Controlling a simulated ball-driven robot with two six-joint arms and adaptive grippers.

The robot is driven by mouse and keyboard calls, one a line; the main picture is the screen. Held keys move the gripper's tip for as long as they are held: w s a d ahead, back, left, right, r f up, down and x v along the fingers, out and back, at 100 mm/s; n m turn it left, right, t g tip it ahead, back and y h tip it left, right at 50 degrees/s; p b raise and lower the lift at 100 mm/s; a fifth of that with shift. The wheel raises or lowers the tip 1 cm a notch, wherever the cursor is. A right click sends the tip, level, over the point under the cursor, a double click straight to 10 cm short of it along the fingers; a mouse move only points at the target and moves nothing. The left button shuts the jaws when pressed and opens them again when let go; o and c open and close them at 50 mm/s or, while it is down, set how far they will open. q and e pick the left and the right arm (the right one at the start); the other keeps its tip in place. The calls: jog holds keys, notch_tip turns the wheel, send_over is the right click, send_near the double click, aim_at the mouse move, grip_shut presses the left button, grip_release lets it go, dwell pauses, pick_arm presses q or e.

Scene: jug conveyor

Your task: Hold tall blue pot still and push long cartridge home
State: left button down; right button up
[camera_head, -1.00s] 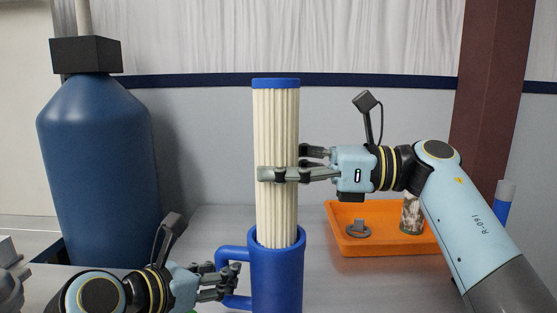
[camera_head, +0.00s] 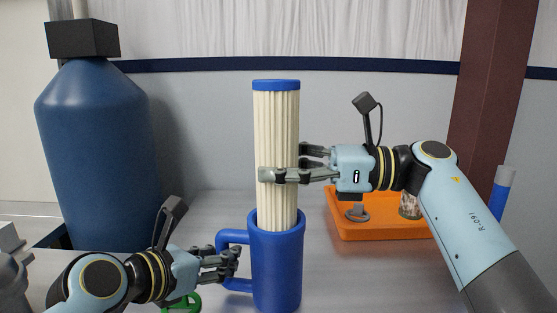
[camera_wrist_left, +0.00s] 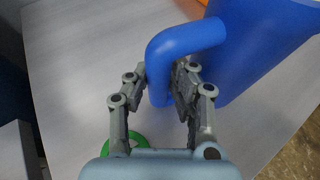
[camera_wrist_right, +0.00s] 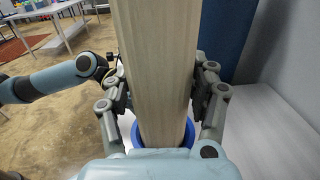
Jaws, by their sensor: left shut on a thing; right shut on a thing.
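The tall blue pot (camera_head: 276,268) stands upright on the table in the middle of the head view, its handle to the left. My left gripper (camera_head: 234,262) is shut on the pot's handle, which also shows between the fingers in the left wrist view (camera_wrist_left: 160,65). The long cartridge (camera_head: 276,135), cream and pleated with a blue cap, stands upright with its lower end inside the pot's mouth and most of its length above the rim. My right gripper (camera_head: 268,174) is shut around the cartridge at about mid-height; the cartridge fills its fingers in the right wrist view (camera_wrist_right: 158,75).
An orange tray (camera_head: 375,232) holding a grey ring part (camera_head: 357,213) and a mottled cylinder (camera_head: 410,206) sits behind right. A green object (camera_head: 182,304) lies near my left gripper. A large blue tank (camera_head: 97,155) stands at the left. A blue cylinder (camera_head: 500,196) stands far right.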

aim_at(280, 207)
pick_arm(q)
jog(key=shift+s+f, duration=0.1)
jog(key=shift+f, duration=0.15)
pick_arm(e)
jog(key=shift+f, duration=3.3)
jog(key=o, duration=1.4)
jog(key=shift+c, duration=0.2)
jog(key=shift+f, duration=0.1)
jog(key=s+d, duration=0.1)
jog(key=d, duration=1.1)
jog(key=shift+s, duration=0.1)
pick_arm(q)
jog(key=c, duration=1.1)
grip_release()
jog(key=shift+r, duration=0.15)
